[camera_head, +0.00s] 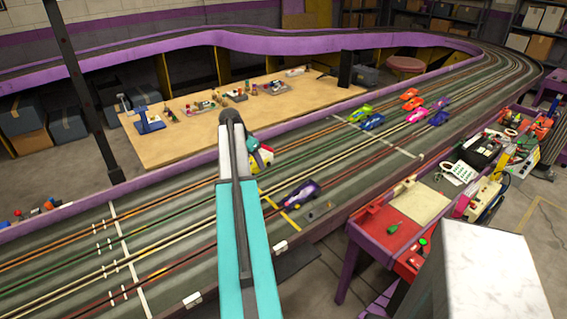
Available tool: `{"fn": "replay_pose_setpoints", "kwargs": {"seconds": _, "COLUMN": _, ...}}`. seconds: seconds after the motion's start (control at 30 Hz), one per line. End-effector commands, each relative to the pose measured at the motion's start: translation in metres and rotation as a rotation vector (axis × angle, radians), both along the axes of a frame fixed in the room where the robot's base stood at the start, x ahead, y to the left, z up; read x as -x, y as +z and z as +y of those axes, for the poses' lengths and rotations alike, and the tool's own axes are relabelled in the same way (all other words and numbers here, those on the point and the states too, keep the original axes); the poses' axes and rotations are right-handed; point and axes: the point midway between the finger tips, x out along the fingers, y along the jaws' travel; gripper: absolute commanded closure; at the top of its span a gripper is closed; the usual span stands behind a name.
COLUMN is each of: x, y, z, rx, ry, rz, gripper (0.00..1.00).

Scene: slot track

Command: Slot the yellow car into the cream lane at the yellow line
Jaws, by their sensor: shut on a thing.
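The yellow car (264,156), with white and red on it, shows just right of my arm's far end, over the inner side of the track. My gripper (251,148) is mostly hidden behind my teal and white arm; it is shut on the car. I cannot tell how far the car is above the track. The yellow line (282,213) crosses the lanes just right of my arm, nearer the camera than the car. The cream lane (170,238) runs diagonally along the track and passes behind my arm near that line.
A purple and dark car (301,194) stands just beyond the yellow line, on the near side. Several coloured cars (415,108) stand further along the track. A wooden table (185,143) with small items lies inside the loop. A red-topped bench (400,215) stands at the right.

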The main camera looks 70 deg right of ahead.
Motion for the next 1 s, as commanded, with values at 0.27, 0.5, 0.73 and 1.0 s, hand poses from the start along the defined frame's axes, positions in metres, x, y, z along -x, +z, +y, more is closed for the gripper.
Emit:
{"fn": "replay_pose_setpoints", "kwargs": {"seconds": 0.27, "x": 0.078, "y": -0.020, "z": -0.055, "rx": 0.000, "ry": -0.189, "rz": 0.001, "gripper": 0.74}}
{"fn": "replay_pose_setpoints", "kwargs": {"seconds": 0.5, "x": 0.105, "y": -0.027, "z": -0.070, "rx": 0.000, "ry": -0.251, "rz": 0.000, "gripper": 0.74}}
{"fn": "replay_pose_setpoints", "kwargs": {"seconds": 0.73, "x": 0.106, "y": -0.027, "z": -0.070, "rx": 0.001, "ry": -0.253, "rz": 0.000, "gripper": 0.74}}
{"fn": "replay_pose_setpoints", "kwargs": {"seconds": 1.0, "x": 0.105, "y": -0.028, "z": -0.068, "rx": 0.001, "ry": -0.252, "rz": 0.001, "gripper": 0.74}}
